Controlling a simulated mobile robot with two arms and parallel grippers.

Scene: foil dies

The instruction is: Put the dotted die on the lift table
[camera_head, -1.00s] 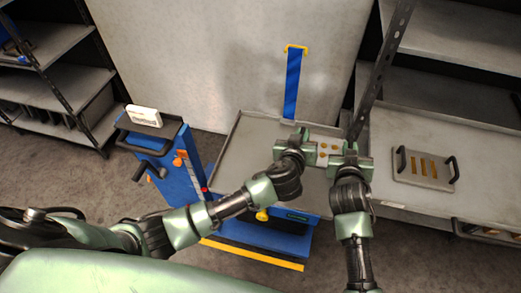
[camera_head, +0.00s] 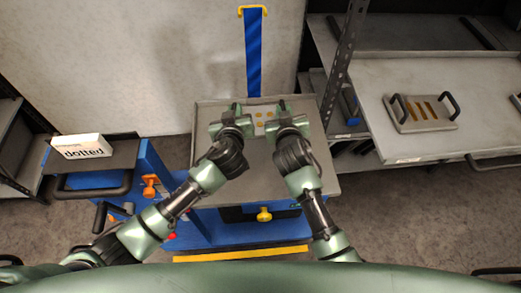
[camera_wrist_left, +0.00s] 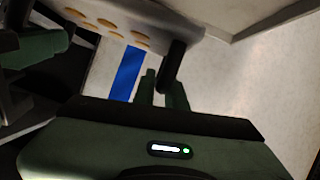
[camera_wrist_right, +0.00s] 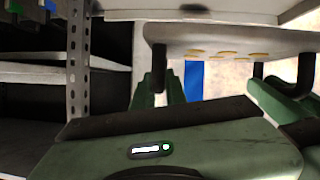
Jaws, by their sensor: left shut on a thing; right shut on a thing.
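The dotted die (camera_head: 264,118), a pale plate with round orange dots and a dark handle at each end, is held level between my two grippers. My left gripper (camera_head: 237,107) is shut on its left handle and my right gripper (camera_head: 281,106) on its right handle. The die is over the back middle of the lift table's grey top (camera_head: 325,172). I cannot tell whether it touches the top. The die also shows in the left wrist view (camera_wrist_left: 125,20) and in the right wrist view (camera_wrist_right: 215,38).
A sign reading "dotted" (camera_head: 82,147) stands on the lift table's control shelf at left. A slotted die (camera_head: 424,113) with two handles lies on the grey rack shelf (camera_head: 375,140) at right. A rack post (camera_head: 342,65) stands near the table. A blue strap (camera_head: 253,55) hangs behind.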

